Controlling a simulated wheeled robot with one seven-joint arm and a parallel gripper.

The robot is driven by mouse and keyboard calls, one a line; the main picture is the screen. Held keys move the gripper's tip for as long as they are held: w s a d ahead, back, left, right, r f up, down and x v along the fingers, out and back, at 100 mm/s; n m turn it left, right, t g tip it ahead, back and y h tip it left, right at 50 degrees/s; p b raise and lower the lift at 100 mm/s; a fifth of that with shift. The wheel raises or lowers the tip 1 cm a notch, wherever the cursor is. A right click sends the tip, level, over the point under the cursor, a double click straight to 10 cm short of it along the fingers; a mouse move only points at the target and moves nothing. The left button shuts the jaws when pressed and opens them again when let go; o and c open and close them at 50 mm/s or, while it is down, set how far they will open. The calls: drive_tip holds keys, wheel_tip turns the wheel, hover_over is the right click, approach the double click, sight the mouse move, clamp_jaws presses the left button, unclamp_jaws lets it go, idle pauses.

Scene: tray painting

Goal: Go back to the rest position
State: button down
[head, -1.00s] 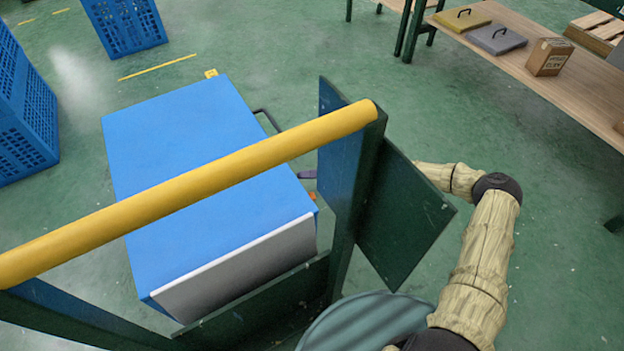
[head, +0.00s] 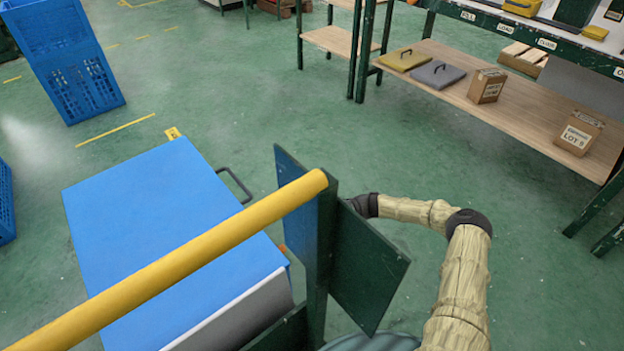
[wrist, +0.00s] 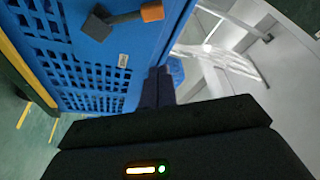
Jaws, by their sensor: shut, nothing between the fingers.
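My gripper (wrist: 158,86) shows in the wrist view with its dark fingers together and nothing between them. It is close to a blue panel with rows of square holes (wrist: 85,68). In the head view my arm bends at the right and runs behind a dark green plate, which hides the gripper. A blue-topped cabinet (head: 165,215) stands left of the arm, with a dark handle (head: 235,185) on its far side.
A yellow rail (head: 190,255) on a green post crosses the foreground. A green bench (head: 530,120) with a wooden lower shelf stands at the right, holding cartons and lidded plates. A blue crate (head: 65,60) is at the far left. Green floor between is open.

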drive_tip(key=s+d+r+m+t+h+p, duration=0.1)
drive_tip(key=s+d+r+m+h+p, duration=0.25)
drive_tip(key=s+h, duration=0.6)
drive_tip(key=s+d+r+m+t+h+p, duration=0.2)
drive_tip(key=s+d+r+m+t+h, duration=0.15)
drive_tip(key=r, duration=0.35)
drive_tip(key=s+d+r+m+t+h+p, duration=0.25)
drive_tip(key=d+r, duration=0.25)
drive_tip(key=r, duration=0.3)
drive_tip(key=s+d+r+m+t+h+p, duration=0.1)
drive_tip(key=s+d+r+m+t+h, duration=0.15)
drive_tip(key=d+r+t, duration=0.35)
wheel_tip(320, 180, up, 39)
drive_tip(key=a+g+p, duration=0.1)
drive_tip(key=g+p, duration=0.1)
drive_tip(key=p, duration=3.6)
drive_tip(key=shift+w+n, duration=0.3)
drive_tip(key=shift+n, duration=0.1)
drive_tip(key=shift+a, duration=0.1)
